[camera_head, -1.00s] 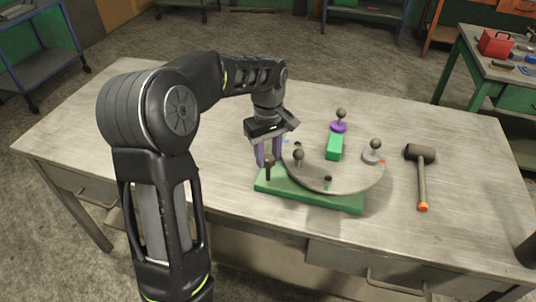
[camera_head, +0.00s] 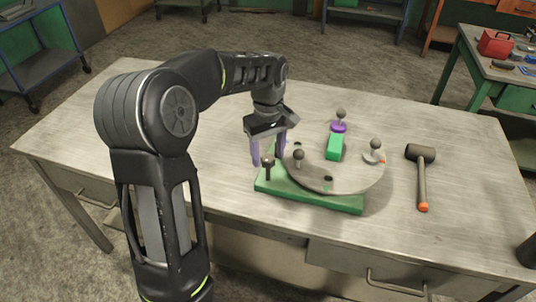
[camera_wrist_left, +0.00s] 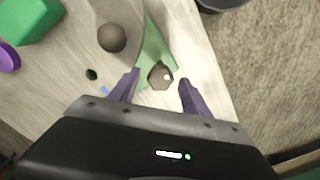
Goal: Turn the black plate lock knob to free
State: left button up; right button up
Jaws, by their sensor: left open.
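The black plate lock knob (camera_head: 268,169) stands at the near left corner of the green base (camera_head: 330,202). In the left wrist view the dark, angular knob (camera_wrist_left: 158,74) with a pale spot lies between the two purple fingers. My left gripper (camera_head: 268,162) is open and points down over that corner, one finger on each side of the knob, with gaps on both sides in the wrist view (camera_wrist_left: 158,78). The grey round plate (camera_head: 350,180) lies over the base. My right gripper is not in view.
A mallet (camera_head: 421,175) lies to the right. The left side of the table (camera_head: 75,130) is clear.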

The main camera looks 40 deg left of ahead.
pick_arm(q)
notch_tip(320, 180, up, 7)
jog(key=shift+b, duration=0.3)
dwell(0.5)
